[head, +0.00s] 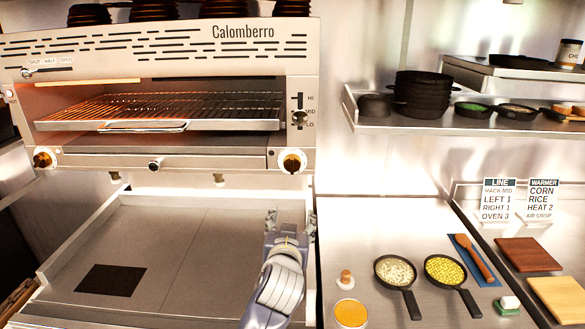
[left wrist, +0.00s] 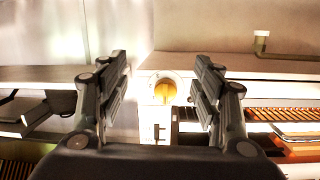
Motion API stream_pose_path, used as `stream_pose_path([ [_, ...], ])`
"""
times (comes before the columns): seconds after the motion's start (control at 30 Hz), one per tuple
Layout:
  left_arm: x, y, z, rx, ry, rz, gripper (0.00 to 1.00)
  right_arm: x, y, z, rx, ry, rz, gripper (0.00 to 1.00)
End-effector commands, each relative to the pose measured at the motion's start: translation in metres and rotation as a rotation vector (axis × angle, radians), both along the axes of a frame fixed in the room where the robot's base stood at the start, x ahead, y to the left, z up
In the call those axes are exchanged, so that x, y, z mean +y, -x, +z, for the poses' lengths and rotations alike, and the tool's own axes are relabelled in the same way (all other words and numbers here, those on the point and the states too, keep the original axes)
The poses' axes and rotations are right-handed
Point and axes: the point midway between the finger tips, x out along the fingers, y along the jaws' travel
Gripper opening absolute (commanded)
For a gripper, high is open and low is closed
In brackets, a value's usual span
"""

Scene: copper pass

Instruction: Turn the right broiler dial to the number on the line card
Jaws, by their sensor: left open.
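The right broiler dial (head: 292,161) is a white disc with an amber knob at the lower right of the steel broiler (head: 170,42). Its exact setting is too small to read. It also shows in the left wrist view (left wrist: 163,88), framed between the fingers. My left gripper (head: 291,222) is open and empty, below and in front of the dial, apart from it. Its two fingers (left wrist: 162,72) flank the dial in the left wrist view. The line card (head: 499,201) stands at the right and reads LEFT 1, RIGHT 1, OVEN 3. My right gripper is not in view.
A left dial (head: 43,157), a round front knob (head: 155,165) and a slider (head: 299,117) are on the broiler. A wire rack (head: 190,108) juts out. Two pans (head: 397,271) (head: 445,270) and a warmer card (head: 541,200) are on the right counter.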

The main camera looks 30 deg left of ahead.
Motion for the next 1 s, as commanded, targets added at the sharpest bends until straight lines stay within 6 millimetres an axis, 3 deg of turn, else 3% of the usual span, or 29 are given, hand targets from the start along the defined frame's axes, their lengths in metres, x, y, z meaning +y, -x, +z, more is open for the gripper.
stream_pose_path([
  [0.03,0.006,-0.01,0.022,-0.059,-0.009,0.018,0.6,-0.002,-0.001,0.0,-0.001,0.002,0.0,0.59],
  [0.1,0.012,-0.017,0.045,-0.123,-0.021,0.036,0.6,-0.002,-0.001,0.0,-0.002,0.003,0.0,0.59],
  [0.23,0.018,-0.025,0.067,-0.181,-0.033,0.053,0.6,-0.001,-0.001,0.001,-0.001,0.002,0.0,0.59],
  [0.43,0.028,-0.04,0.073,-0.188,-0.037,0.056,0.6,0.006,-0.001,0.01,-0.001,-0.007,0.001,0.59],
  [0.67,0.048,-0.073,0.074,-0.186,-0.037,0.055,0.6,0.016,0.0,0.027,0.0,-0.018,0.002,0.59],
  [1.0,0.07,-0.109,0.071,-0.187,-0.036,0.054,0.6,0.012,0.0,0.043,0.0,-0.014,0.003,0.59],
])
